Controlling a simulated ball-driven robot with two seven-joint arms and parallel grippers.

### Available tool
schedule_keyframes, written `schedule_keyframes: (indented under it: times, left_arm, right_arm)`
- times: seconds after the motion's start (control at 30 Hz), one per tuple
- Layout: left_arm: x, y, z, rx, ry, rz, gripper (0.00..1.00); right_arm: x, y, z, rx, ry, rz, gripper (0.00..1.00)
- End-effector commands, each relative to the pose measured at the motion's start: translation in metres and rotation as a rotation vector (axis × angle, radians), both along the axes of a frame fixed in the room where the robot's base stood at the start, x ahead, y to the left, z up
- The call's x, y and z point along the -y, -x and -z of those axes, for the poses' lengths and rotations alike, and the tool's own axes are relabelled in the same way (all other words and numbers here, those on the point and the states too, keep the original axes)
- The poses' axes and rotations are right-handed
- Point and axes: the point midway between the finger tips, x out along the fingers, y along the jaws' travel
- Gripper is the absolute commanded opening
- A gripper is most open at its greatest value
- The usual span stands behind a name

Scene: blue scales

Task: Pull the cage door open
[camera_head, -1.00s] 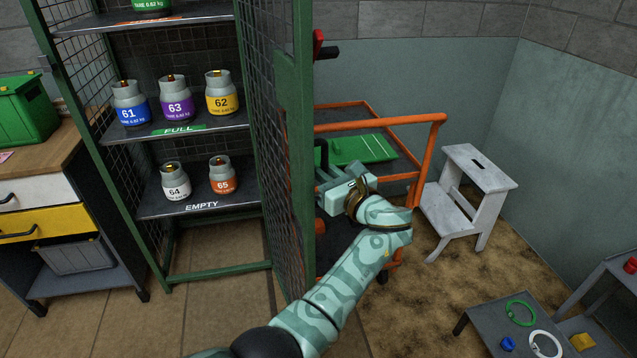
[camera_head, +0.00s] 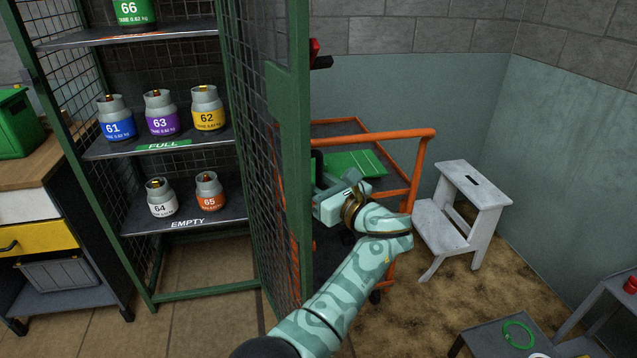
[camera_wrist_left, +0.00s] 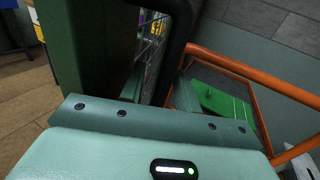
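The cage door (camera_head: 289,130) is a green frame with dark mesh. It stands swung out from the cage (camera_head: 148,300), seen nearly edge-on in the head view. A black handle (camera_head: 319,163) sits on its outer right side. The handle also shows as a thick dark bar in the left wrist view (camera_wrist_left: 178,40), beside the green door post (camera_wrist_left: 90,45). My left gripper (camera_head: 326,198) is at the door's outer edge, right by the handle. My right gripper is out of view.
Numbered gas bottles (camera_head: 162,113) stand on the cage shelves. An orange cart (camera_head: 424,160) with a green item stands close behind my gripper. A white step stool (camera_head: 465,205) is further right. A drawer cabinet (camera_head: 40,240) stands left. Bare floor lies before the cage.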

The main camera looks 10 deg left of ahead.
Motion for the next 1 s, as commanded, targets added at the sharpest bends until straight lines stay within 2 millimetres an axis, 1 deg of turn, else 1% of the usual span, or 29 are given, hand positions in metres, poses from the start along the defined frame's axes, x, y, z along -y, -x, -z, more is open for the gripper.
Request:
schedule_keyframes:
  times: [0.17,0.27,0.37,0.5,0.57,0.7,0.8,1.0]
  left_arm:
    - [0.002,0.001,0.0,-0.001,0.001,0.002,0.33]
    - [0.008,0.005,0.0,-0.001,0.001,0.004,0.33]
    - [0.022,0.016,-0.002,-0.001,-0.001,0.005,0.33]
    - [0.052,0.038,-0.002,0.0,-0.002,0.005,0.33]
    - [0.067,0.048,-0.001,0.0,-0.003,0.006,0.33]
    - [0.097,0.07,0.003,0.002,-0.001,0.003,0.33]
    - [0.112,0.082,0.004,0.001,-0.003,0.004,0.33]
    - [0.127,0.094,0.003,0.0,0.001,0.0,0.33]
  right_arm:
    - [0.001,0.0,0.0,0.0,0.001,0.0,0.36]
    - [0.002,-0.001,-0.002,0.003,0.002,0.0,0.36]
    - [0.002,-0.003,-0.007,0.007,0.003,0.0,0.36]
    - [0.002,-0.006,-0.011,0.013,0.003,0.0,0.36]
    - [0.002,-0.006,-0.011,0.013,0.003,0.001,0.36]
    - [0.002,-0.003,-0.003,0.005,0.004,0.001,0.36]
    - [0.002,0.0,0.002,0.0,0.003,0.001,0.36]
    - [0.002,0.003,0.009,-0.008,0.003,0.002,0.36]
